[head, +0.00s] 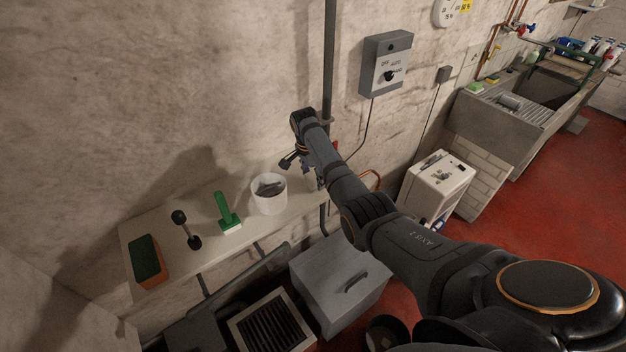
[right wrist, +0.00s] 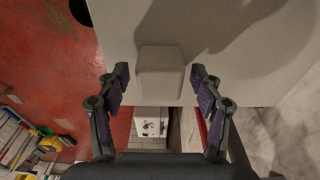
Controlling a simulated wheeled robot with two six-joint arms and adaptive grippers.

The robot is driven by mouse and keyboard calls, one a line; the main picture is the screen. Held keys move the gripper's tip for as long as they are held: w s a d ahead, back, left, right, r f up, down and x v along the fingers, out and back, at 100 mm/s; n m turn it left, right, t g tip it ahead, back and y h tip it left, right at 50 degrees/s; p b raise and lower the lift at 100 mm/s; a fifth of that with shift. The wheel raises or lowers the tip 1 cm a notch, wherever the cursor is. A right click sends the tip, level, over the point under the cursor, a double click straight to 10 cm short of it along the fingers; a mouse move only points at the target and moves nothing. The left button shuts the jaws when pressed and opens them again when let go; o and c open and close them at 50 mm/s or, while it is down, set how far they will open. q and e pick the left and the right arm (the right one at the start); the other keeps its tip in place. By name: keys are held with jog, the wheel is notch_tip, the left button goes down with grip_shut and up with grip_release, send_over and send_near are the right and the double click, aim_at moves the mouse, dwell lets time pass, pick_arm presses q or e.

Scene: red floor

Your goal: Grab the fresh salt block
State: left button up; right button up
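In the right wrist view a pale grey block (right wrist: 160,72), which looks like the salt block, stands near the end of the pale shelf (right wrist: 225,75). My right gripper (right wrist: 160,86) is open, with one finger on each side of the block and a gap on both sides. In the head view my right gripper (head: 291,160) is at the right end of the shelf (head: 160,228), small and partly hidden by my arm. The block is mostly or wholly hidden there. My left gripper is not in view.
On the shelf stand a white tub (head: 268,200) with dark pieces in it, a green-handled brush (head: 227,215), a black-knobbed tool (head: 187,232) and a green-and-orange sponge (head: 147,262). A vertical pipe (head: 329,60) runs close behind the gripper. A grey lidded box (head: 335,280) stands below.

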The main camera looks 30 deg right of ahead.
jog(key=c, duration=1.1)
